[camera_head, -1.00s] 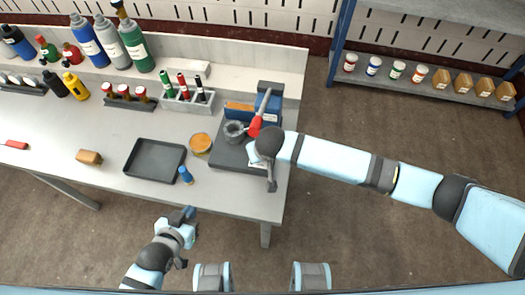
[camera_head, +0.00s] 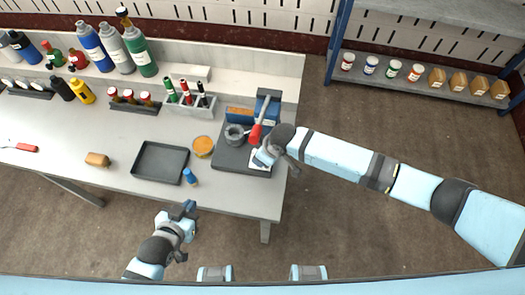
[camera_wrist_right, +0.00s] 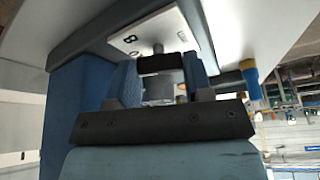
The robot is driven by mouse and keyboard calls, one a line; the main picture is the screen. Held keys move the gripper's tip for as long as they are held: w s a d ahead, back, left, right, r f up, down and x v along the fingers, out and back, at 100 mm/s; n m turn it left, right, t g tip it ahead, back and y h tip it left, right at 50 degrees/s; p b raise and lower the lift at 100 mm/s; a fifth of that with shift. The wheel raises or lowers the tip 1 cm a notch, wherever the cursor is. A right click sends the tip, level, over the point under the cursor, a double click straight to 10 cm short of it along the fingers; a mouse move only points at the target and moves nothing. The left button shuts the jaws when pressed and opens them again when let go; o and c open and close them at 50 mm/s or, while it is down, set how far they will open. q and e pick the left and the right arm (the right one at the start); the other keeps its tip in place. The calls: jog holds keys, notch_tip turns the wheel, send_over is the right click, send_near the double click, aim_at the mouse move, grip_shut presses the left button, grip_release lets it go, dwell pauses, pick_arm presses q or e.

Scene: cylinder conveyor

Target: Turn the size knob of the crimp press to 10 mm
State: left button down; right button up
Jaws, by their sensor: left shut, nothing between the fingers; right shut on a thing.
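The crimp press stands at the table's right end, with a dark base (camera_head: 228,158), a blue upright (camera_head: 268,108), a grey round part (camera_head: 234,132) and a red-gripped lever (camera_head: 256,132). Its white dial plate (camera_head: 259,162) is partly covered by my right gripper. In the right wrist view the plate (camera_wrist_right: 140,35) shows a few marks, but the set size cannot be read. My left gripper (camera_head: 188,208) is shut and empty in front of the table edge.
A dark tray (camera_head: 160,162), an orange-topped round container (camera_head: 203,146) and a small blue item (camera_head: 190,177) lie left of the press. A marker holder (camera_head: 190,108) and several bottles stand behind. A shelf (camera_head: 420,80) is at the right.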

jog(key=n+g, duration=0.1)
jog(key=n, duration=0.2)
jog(key=shift+w, duration=0.1)
jog(key=shift+n+g, duration=0.3)
jog(key=shift+n, duration=0.2)
jog(key=o, duration=0.9)
jog(key=v, duration=0.9)
jog(key=b+v, duration=0.1)
jog(key=v, duration=0.4)
jog(key=shift+d+f, duration=0.15)
jog(key=shift+d, duration=0.1)
jog(key=shift+y, duration=0.3)
